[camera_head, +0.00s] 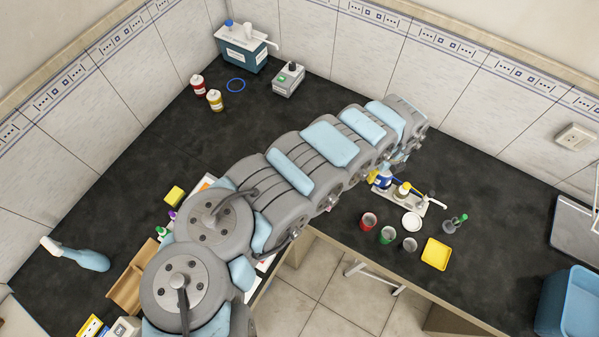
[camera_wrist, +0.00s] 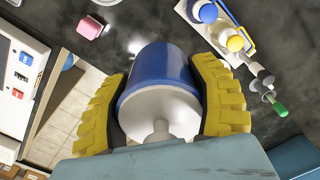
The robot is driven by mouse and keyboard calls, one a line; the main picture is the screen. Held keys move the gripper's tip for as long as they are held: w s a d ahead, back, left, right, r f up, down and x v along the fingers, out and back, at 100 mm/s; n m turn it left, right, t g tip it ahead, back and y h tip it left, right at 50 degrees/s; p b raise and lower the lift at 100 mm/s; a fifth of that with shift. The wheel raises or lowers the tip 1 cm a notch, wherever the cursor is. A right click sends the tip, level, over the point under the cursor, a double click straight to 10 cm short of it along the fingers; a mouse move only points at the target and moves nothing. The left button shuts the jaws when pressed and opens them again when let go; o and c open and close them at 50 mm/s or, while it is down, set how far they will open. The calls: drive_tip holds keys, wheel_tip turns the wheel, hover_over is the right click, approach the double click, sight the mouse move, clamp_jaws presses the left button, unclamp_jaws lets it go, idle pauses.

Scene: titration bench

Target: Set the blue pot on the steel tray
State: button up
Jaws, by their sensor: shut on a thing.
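The blue pot (camera_wrist: 160,75) is a blue cylinder with a broad white end and a short white stem toward the wrist camera. My gripper (camera_wrist: 163,85) is shut on it, with one ribbed yellow finger on each side. In the head view my arm covers most of the gripper; a yellow bit and a blue-and-white piece beneath the wrist may be a finger and the pot, but I cannot tell for sure. A grey tray with a pale rim (camera_head: 577,238), which looks like the steel tray, lies at the right edge, partly cut off.
A white holder with capped bottles (camera_head: 410,198) stands by the wrist. Near it are a red cup (camera_head: 369,220), a green cup (camera_head: 387,235), a grey cup (camera_head: 410,244) and a yellow dish (camera_head: 436,254). A blue bin (camera_head: 572,303) is at lower right.

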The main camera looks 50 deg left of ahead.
drive_tip(key=s+a+f+n, duration=0.1)
drive_tip(key=s+a+f, duration=0.2)
drive_tip(key=s+a, duration=0.95)
drive_tip(key=s+a+f+n, duration=0.25)
drive_tip(key=s+a, duration=0.65)
drive_tip(key=s, duration=0.6)
drive_tip(key=shift+m, duration=0.45)
drive_tip(key=shift+w+a+f+b, duration=0.7)
drive_tip(key=shift+a+f+b, duration=0.9)
drive_tip(key=shift+a, duration=0.5)
drive_tip(key=shift+w+a+f+b, duration=0.75)
drive_tip(key=shift+a+f+b, duration=0.8)
drive_tip(key=shift+a, duration=0.6)
drive_tip(key=shift+w+a+f+b, duration=0.7)
drive_tip(key=shift+a+f+b, duration=0.9)
drive_tip(key=shift+a, duration=0.5)
drive_tip(key=shift+a, duration=0.1)
drive_tip(key=shift+w+a+f, duration=0.1)
drive_tip(key=shift+a+f, duration=0.05)
drive_tip(key=shift+f, duration=0.55)
drive_tip(key=shift+f+b, duration=0.3)
drive_tip(key=shift+f, duration=0.65)
drive_tip(key=shift+f, duration=0.15)
